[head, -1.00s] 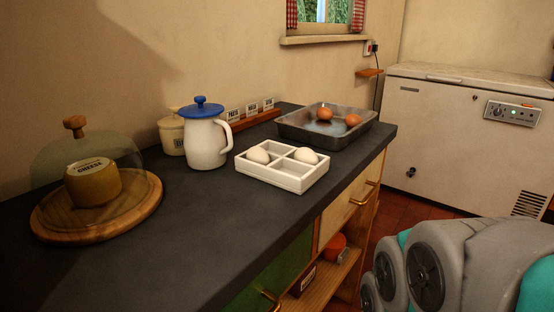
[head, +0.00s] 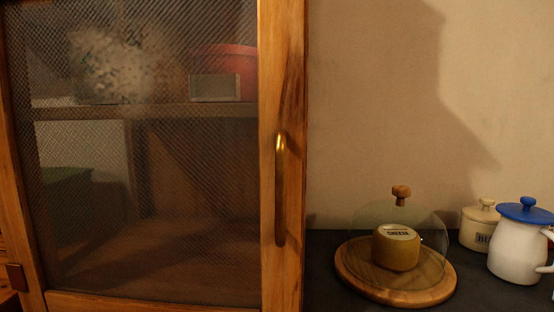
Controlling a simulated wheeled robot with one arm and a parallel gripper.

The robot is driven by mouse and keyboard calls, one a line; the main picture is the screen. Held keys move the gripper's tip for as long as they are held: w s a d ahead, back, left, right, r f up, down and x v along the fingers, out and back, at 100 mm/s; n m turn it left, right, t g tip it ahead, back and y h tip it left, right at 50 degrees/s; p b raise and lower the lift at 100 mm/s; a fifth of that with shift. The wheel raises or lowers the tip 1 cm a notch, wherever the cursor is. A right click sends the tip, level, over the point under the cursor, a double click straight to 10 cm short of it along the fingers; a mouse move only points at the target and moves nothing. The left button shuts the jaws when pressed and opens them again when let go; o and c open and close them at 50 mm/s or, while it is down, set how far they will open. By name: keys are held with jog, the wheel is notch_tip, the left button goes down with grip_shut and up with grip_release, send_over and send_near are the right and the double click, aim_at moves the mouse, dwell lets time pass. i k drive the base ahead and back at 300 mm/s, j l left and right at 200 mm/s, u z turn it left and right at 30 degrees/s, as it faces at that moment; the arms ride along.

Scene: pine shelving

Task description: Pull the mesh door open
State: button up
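The mesh door (head: 150,160) fills the left half of the head view. It has a pine frame and dark wire mesh, and it looks shut. A long upright brass handle (head: 280,190) is fixed on its right stile. A hinge-like dark fitting (head: 17,277) shows at the lower left of the frame. Behind the mesh are shelves with a pale mottled thing, a red container and a green box, all blurred by the mesh. My gripper is not in view.
Right of the door is a dark worktop (head: 328,290). On it stand a wooden board with cheese (head: 396,252) under a glass dome, a white jug with a blue lid (head: 520,245) and a cream lidded pot (head: 475,228). The wall above is bare.

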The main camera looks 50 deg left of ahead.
aim_at(282, 35)
jog(key=u, duration=2.75)
